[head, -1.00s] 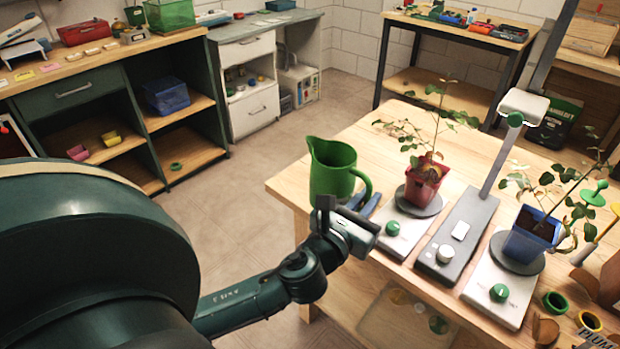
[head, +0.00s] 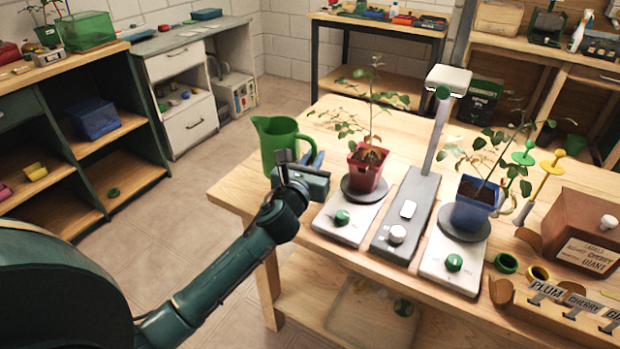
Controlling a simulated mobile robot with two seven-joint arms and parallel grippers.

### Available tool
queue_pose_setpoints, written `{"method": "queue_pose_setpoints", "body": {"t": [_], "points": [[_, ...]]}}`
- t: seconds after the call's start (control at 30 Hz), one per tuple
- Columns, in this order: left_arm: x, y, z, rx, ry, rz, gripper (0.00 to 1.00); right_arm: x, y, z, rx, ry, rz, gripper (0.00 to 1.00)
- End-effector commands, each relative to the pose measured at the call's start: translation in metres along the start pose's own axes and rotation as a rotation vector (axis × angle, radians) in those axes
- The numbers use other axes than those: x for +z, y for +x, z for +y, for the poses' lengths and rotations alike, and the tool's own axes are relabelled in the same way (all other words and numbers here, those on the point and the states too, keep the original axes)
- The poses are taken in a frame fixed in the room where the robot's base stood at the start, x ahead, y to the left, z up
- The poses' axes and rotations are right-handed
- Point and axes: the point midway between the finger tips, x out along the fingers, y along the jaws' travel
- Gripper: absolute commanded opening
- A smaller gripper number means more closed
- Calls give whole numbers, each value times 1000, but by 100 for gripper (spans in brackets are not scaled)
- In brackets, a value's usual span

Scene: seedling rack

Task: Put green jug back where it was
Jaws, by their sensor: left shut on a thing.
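The green jug (head: 275,140) is upright at the left end of the wooden table (head: 238,188), left of the red pot. My left gripper (head: 301,165) is at the jug's right side, where the handle is, and is shut on the jug. I cannot tell whether the jug's base touches the table. My right gripper is not in view.
A red pot (head: 367,170) and a blue pot (head: 474,207), each with a plant, stand on white scales. A grey lamp base (head: 405,215) stands between them. A wooden box (head: 585,235) is at right. Shelves (head: 120,150) stand at left across open floor.

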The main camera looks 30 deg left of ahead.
Motion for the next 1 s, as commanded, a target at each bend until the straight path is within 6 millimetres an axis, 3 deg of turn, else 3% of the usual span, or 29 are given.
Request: {"method": "queue_pose_setpoints", "body": {"t": [0.33,0.73,0.77,1.0], "points": [[-39,0,-1,1,0,0,0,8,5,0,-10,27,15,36],[-43,0,0,-1,2,-1,0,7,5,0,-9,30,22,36],[-42,0,0,-1,1,0,13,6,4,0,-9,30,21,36],[-42,0,0,0,1,0,33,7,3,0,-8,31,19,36]]}}
